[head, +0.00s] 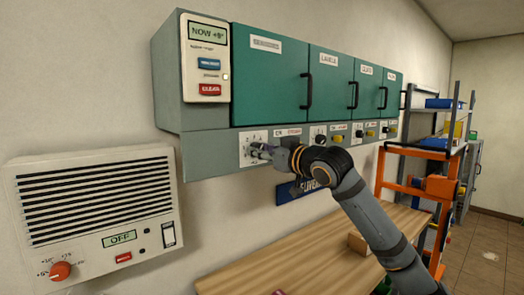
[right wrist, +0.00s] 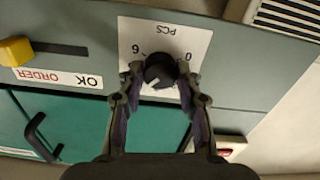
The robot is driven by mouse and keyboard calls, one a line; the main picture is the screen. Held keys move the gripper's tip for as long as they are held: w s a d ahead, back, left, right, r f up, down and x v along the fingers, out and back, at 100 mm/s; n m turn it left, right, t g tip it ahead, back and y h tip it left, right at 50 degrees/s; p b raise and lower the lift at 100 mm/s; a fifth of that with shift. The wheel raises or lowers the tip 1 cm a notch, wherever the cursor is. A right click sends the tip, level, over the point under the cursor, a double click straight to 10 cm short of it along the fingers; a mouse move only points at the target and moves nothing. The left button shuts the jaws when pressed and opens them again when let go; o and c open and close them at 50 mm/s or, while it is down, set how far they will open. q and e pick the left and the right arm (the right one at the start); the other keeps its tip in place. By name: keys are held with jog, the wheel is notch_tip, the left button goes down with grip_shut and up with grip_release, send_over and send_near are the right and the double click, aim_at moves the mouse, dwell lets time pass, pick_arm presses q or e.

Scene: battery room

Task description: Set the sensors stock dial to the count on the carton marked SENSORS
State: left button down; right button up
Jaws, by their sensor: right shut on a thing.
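The black stock dial (right wrist: 160,70) sits on a white PCS scale plate in the right wrist view, which shows it upside down. A 6 and a 0 are readable on the plate; other marks are hidden. My right gripper (right wrist: 161,74) is shut on the dial, one finger at each side. In the head view my right gripper (head: 262,151) reaches the scale plate (head: 246,147) under the first green door, whose label (head: 266,43) is blurred. A pale pointer mark shows on the dial's lower edge in the wrist view. No carton marked SENSORS is visible. My left gripper is out of view.
A yellow slider (right wrist: 15,50) by an OK/ORDER label is beside the dial. A panel (head: 208,60) with blue and red buttons is at upper left. A vented wall unit (head: 95,205) reads OFF. A wooden bench (head: 310,262) lies below; an orange frame (head: 388,190) stands right.

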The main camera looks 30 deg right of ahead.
jog(key=shift+c, duration=0.9)
jog(key=shift+m, duration=0.4)
jog(key=shift+m+b, duration=2.95)
jog(key=shift+m, duration=4.65)
jog(key=o, duration=1.2)
jog(key=shift+d, duration=0.1)
jog(key=shift+c, duration=0.2)
